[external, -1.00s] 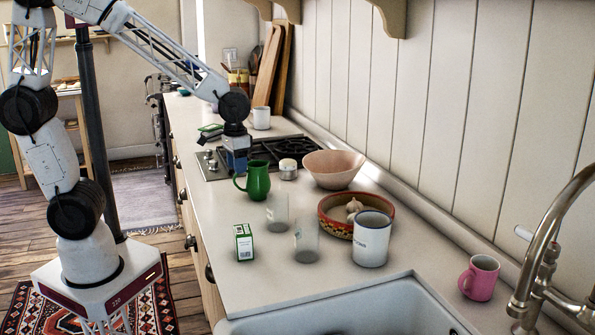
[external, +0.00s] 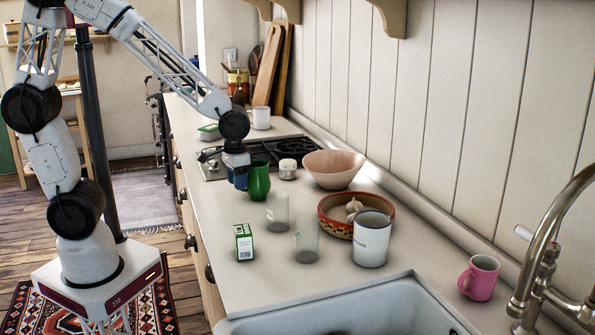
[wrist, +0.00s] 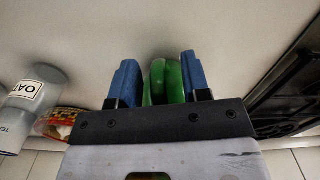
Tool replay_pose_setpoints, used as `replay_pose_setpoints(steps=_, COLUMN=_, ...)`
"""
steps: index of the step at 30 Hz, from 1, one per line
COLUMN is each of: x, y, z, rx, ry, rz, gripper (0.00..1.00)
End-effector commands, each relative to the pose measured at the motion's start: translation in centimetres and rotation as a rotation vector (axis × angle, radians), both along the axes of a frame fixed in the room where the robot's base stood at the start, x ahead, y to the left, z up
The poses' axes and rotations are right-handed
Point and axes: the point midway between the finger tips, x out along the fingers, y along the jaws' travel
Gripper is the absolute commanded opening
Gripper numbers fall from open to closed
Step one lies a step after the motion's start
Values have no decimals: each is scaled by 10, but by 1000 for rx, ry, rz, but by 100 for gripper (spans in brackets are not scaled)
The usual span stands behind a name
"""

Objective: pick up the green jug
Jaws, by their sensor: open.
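The green jug (external: 259,181) stands upright on the counter, in front of the stove. In the external view my gripper (external: 238,178) is low at the jug's left side, and the jug's handle is hidden there. In the wrist view the jug (wrist: 168,82) shows between my gripper's two blue fingers (wrist: 158,78).
Two clear glasses (external: 277,212) and a small green-and-white box (external: 244,243) stand nearer the camera. A pink bowl (external: 333,169), a patterned bowl (external: 329,222) and a white canister (external: 371,240) stand to the right. The stove (external: 280,150) is behind.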

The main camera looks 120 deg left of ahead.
Motion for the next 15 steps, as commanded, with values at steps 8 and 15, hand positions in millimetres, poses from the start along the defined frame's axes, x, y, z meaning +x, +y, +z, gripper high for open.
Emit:
replay_pose_setpoints(steps=8, x=0, y=0, z=0, rx=0, ry=0, rz=0, gripper=43)
replay_pose_setpoints(steps=15, x=0, y=0, z=0, rx=0, ry=0, rz=0, gripper=33)
